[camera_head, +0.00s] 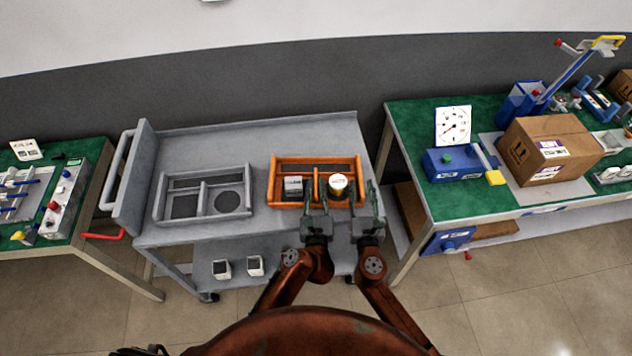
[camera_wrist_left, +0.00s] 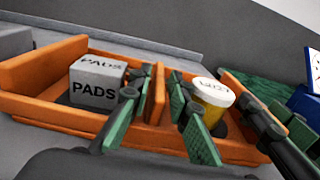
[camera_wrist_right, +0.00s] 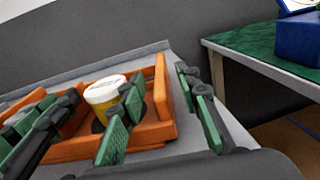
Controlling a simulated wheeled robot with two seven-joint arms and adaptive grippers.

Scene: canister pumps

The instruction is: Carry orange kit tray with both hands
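The orange kit tray (camera_head: 300,159) sits on the right part of the grey cart. Its left compartment holds a grey box marked PADS (camera_wrist_left: 97,82); its right compartment holds a yellow jar with a white lid (camera_wrist_right: 105,92). My left gripper (camera_head: 317,207) is open at the tray's front; in the left wrist view its fingers stand either side of the middle divider (camera_wrist_left: 158,96). My right gripper (camera_head: 367,207) is open; in the right wrist view its fingers stand either side of the tray's right end wall (camera_wrist_right: 161,92), with gaps visible. The fingers partly hide the tray front.
A grey tray frame (camera_head: 203,195) lies on the cart (camera_head: 255,140) left of the orange tray. Green-topped benches stand left (camera_head: 62,225) and right (camera_head: 455,204); the right one bears a cardboard box (camera_head: 535,150) and a blue gauge unit (camera_head: 452,163). Two small containers sit on the lower shelf.

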